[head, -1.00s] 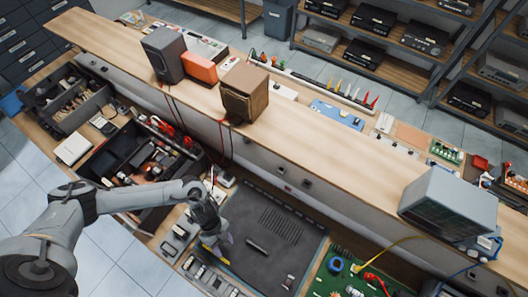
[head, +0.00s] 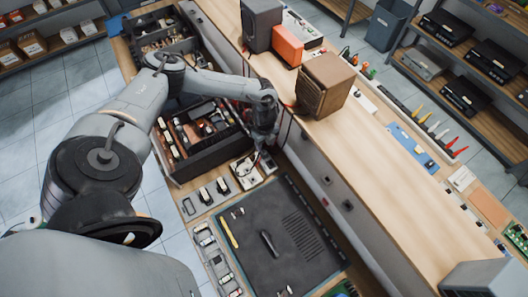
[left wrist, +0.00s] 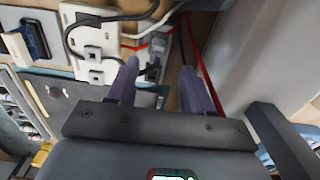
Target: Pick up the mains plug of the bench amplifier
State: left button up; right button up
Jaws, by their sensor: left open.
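The bench amplifier seems to be the open black chassis (head: 187,158) with red and copper parts inside, left of my left gripper (head: 263,139). A white socket block (head: 243,180) lies just below the gripper, with a dark cable on it. In the left wrist view the socket block (left wrist: 84,29) has grey square fittings and a looping black cable. My left gripper is open, pointing down, its two fingers apart (left wrist: 160,86). A small grey piece beside its left finger may be the mains plug; I cannot tell for sure. Nothing shows held. My right gripper is out of view.
A raised wooden shelf (head: 370,160) runs along the right of the gripper, bearing a brown speaker (head: 324,84), an orange box (head: 287,45) and a dark speaker (head: 261,25). A dark mat (head: 260,220) with small tools lies in front. Red wires hang near the gripper.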

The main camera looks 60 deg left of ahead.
aim_at(264, 150)
pick_arm(q)
jog(key=shift+s+f, duration=0.1)
jog(key=shift+f, duration=0.7)
jog(key=shift+s+a+f, duration=0.1)
jog(key=shift+a+f, duration=0.05)
jog(key=shift+f, duration=1.9)
jog(key=shift+c, duration=0.3)
grip_shut()
jog(key=shift+r, duration=0.15)
